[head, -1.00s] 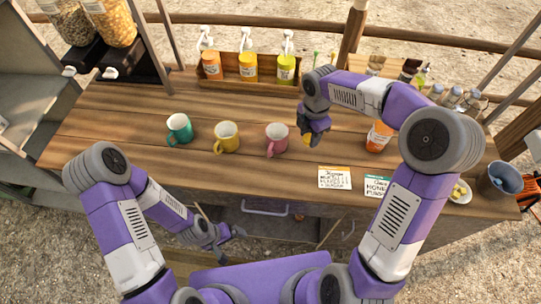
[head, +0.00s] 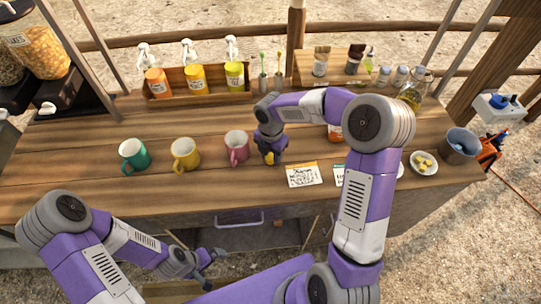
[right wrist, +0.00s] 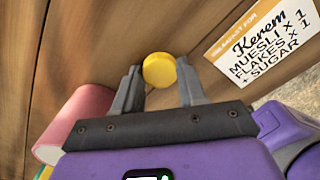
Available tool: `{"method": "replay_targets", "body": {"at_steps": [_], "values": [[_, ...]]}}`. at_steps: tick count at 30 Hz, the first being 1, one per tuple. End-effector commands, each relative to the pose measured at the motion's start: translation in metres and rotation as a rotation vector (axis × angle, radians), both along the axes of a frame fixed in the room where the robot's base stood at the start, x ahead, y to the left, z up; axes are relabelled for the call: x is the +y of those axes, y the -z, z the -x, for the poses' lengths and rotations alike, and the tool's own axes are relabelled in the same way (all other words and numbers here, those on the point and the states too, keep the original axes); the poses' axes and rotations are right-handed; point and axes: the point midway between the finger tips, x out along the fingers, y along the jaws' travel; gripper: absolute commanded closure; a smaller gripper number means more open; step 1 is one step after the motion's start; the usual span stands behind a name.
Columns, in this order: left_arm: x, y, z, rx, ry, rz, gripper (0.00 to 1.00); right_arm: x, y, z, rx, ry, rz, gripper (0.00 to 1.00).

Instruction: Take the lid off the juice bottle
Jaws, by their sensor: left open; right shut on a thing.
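My right gripper (head: 270,158) is shut on a small round yellow lid (right wrist: 159,69), held between its fingertips low over the wooden counter, right of the pink mug. I cannot tell whether the lid touches the counter. The lid also shows in the head view (head: 269,157). The orange juice bottle (head: 334,133) stands on the counter to the right, mostly hidden behind my right arm; its top is hidden. My left gripper (head: 218,254) is open and empty, low in front of the counter's front edge.
A green mug (head: 134,155), yellow mug (head: 185,154) and pink mug (head: 236,146) stand in a row. An order card (head: 302,175) lies right of my right gripper. A wooden rack (head: 210,84) with syrup bottles is behind.

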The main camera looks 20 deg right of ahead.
Motion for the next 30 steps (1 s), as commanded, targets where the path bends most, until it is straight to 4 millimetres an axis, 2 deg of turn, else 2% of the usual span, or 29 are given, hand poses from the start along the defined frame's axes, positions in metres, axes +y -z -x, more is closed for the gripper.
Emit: {"method": "replay_targets", "body": {"at_steps": [11,12,16,25,30], "values": [[0.0,0.002,0.0,0.0,0.0,0.0,0.0,0.0,0.004,0.0,-0.001,0.0,-0.001,0.96],[0.0,0.001,0.0,0.0,0.0,0.0,0.0,0.0,0.004,0.0,-0.001,0.0,-0.001,0.55],[0.0,0.001,0.0,0.0,0.0,0.0,0.0,0.0,0.004,0.0,-0.001,0.0,-0.001,0.35],[0.0,0.0,0.0,0.0,0.0,0.0,0.0,0.0,0.002,0.0,-0.001,0.0,0.0,0.34],[0.0,-0.006,0.0,0.0,0.0,0.0,0.0,0.0,-0.016,-0.001,-0.005,0.001,0.0,0.34]]}}
